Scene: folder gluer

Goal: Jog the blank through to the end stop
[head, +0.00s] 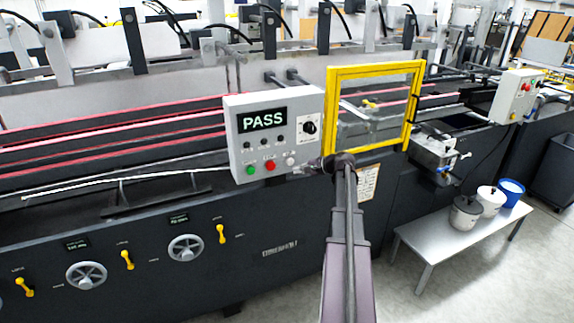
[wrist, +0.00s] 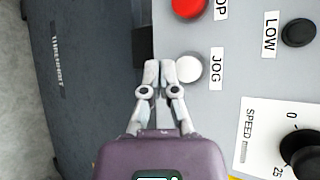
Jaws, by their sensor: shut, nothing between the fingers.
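The grey control box (head: 232,155) stands on the machine, and its display (head: 262,119) reads PASS. The white JOG button (wrist: 188,68) is on its face, below the red button (wrist: 189,8); in the head view the white button (head: 290,159) is at the lower right. My gripper (wrist: 160,73) is shut and empty, its tips just left of the JOG button in the wrist view. I cannot tell whether they touch it. In the head view my gripper (head: 309,168) is at the box's lower right corner. I cannot make out the blank or the end stop.
A yellow-framed guard (head: 331,112) stands right of the box. A black speed knob (wrist: 303,160) is on the panel. A low bench (head: 430,241) with several pots stands at right. A second control box (head: 515,96) is farther right. Floor before the machine is clear.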

